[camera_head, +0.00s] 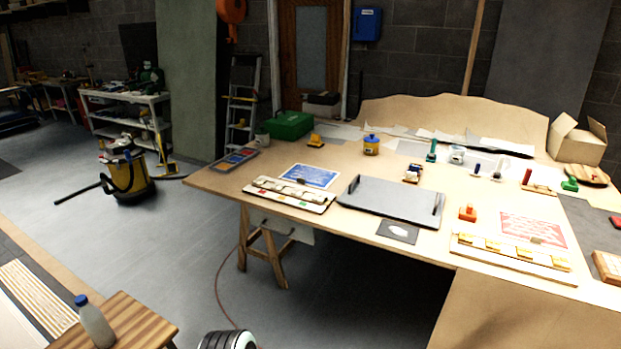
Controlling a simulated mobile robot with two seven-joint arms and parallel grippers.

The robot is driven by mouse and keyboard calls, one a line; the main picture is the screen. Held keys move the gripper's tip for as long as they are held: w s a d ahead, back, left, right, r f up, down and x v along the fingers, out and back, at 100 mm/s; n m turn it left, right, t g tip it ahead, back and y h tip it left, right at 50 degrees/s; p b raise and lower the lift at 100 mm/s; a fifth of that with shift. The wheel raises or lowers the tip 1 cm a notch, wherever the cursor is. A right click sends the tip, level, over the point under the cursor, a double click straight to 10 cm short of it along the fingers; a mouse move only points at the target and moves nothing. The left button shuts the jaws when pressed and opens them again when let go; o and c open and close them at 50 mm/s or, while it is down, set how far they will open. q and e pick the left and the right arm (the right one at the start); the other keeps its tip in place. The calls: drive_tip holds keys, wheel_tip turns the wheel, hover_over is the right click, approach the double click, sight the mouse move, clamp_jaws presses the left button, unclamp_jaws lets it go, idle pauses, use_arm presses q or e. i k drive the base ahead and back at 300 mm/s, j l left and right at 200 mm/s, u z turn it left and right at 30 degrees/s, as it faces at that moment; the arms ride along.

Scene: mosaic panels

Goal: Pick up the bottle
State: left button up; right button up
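A grey bottle with a blue cap (95,322) stands upright at the lower left. It is on a small striped wooden stool or bench (140,322), near its left edge. The bottle's base is close to the bottom of the picture. Neither of my grippers shows. A round white and black part at the bottom edge looks like a piece of my own arm, but I cannot tell which one.
A large wooden worktable (345,225) fills the right side, holding a grey tray (385,200), a yellow jar with a blue lid (371,147), a green box (290,125) and panels. A yellow vacuum cleaner (127,172) stands at left. The floor (190,240) between is mostly clear.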

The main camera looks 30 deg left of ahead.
sight(92, 318)
drive_tip(key=u, duration=2.6)
drive_tip(key=i+j+z, duration=0.1)
drive_tip(key=j, duration=0.25)
drive_tip(key=i+j, duration=0.35)
drive_tip(key=i+j+z, duration=0.15)
drive_tip(key=j, duration=0.25)
drive_tip(key=i+j, duration=0.25)
drive_tip(key=j, duration=0.15)
drive_tip(key=i+j+z, duration=0.15)
drive_tip(key=j, duration=0.2)
